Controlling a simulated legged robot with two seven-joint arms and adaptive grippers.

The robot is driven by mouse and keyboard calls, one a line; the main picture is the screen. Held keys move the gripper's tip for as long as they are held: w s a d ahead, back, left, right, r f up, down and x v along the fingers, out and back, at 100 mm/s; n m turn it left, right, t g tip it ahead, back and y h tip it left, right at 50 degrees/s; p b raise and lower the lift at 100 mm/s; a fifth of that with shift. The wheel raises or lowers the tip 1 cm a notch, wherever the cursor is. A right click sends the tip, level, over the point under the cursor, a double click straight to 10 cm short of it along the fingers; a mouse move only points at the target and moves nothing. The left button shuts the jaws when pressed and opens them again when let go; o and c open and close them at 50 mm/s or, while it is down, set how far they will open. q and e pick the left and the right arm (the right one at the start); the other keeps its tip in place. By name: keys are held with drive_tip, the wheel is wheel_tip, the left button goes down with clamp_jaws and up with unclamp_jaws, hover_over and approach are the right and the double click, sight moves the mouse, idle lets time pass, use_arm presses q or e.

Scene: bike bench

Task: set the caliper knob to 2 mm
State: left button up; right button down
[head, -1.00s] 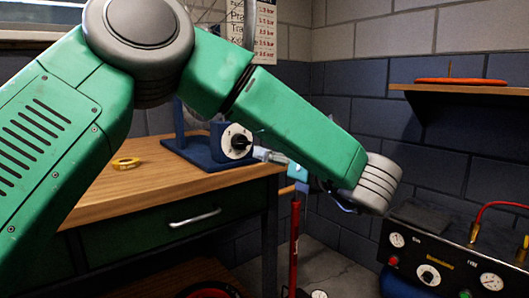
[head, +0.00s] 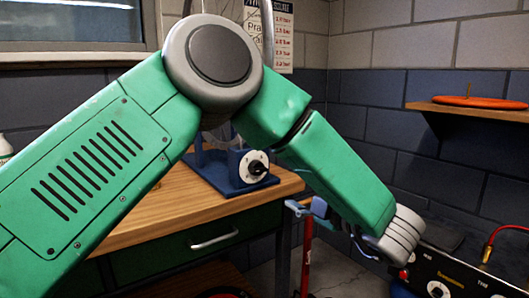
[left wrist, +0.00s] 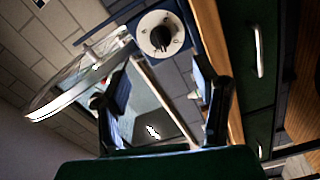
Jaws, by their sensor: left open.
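The caliper knob (head: 257,168) is black on a round white dial, on the blue stand (head: 215,176) at the bench's right end. It also shows at the top of the left wrist view (left wrist: 160,36), where the dial has small dark marks. I cannot read which mark the knob points to. My left gripper (head: 308,207) is to the right of and below the dial in the head view, apart from it. In the left wrist view its two dark fingers (left wrist: 162,82) are spread with nothing between them, and the knob lies beyond the tips. My right gripper is not in view.
The wooden bench top (head: 130,226) has a green drawer with a silver handle (head: 214,240) below. A wheel rim (left wrist: 75,85) is at the left in the wrist view. A black gauge panel (head: 465,275) stands at lower right, under a shelf (head: 480,112) with an orange disc.

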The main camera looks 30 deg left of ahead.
sight(262, 169)
use_arm(q)
drive_tip(key=w+a+m+p, duration=0.1)
drive_tip(key=a+m, duration=0.3)
drive_tip(key=m, duration=0.1)
drive_tip(key=w+a+m+p, duration=0.1)
drive_tip(key=a+m+p, duration=0.1)
drive_tip(key=m, duration=0.4)
drive_tip(key=w+a+m+p, duration=0.1)
drive_tip(key=w+a+m, duration=0.1)
drive_tip(key=a+m, duration=0.3)
drive_tip(key=shift+w+a+r+m, duration=0.1)
drive_tip(key=shift+a+r+m, duration=0.1)
drive_tip(key=shift+a+m, duration=0.15)
drive_tip(key=shift+c, duration=0.4)
drive_tip(key=shift+p, duration=0.3)
drive_tip(key=c, duration=1.1)
